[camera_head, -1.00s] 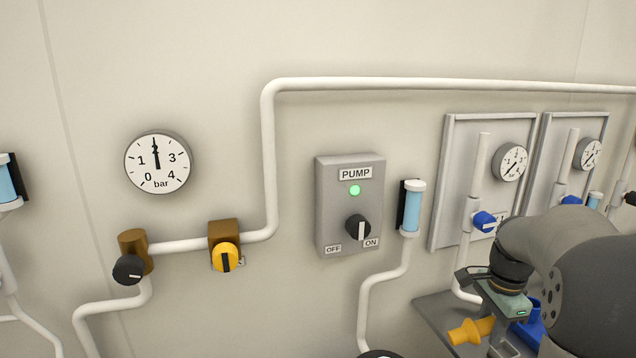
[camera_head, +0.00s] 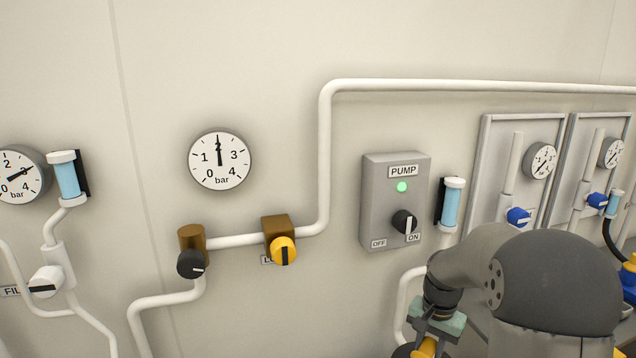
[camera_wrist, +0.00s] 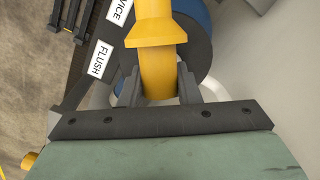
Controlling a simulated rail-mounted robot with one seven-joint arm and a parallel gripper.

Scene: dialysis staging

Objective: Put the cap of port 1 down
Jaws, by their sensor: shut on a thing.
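My gripper (camera_wrist: 159,88) is shut on a yellow cap (camera_wrist: 156,32), with one dark finger on each side of it. In the wrist view the cap has a flared collar and a narrower neck between the fingers, and its top runs out of the picture. In the head view my gripper (camera_head: 432,328) is low, below the pump box, and only a bit of the yellow cap (camera_head: 426,348) shows at the bottom edge. Port 1 cannot be made out for sure.
Behind the cap is a dark round part with blue (camera_wrist: 196,20) and a FLUSH label (camera_wrist: 99,59). The pump box (camera_head: 376,203) and a yellow knob (camera_head: 284,250) are on the wall. Another yellow piece (camera_head: 629,266) is at the right edge.

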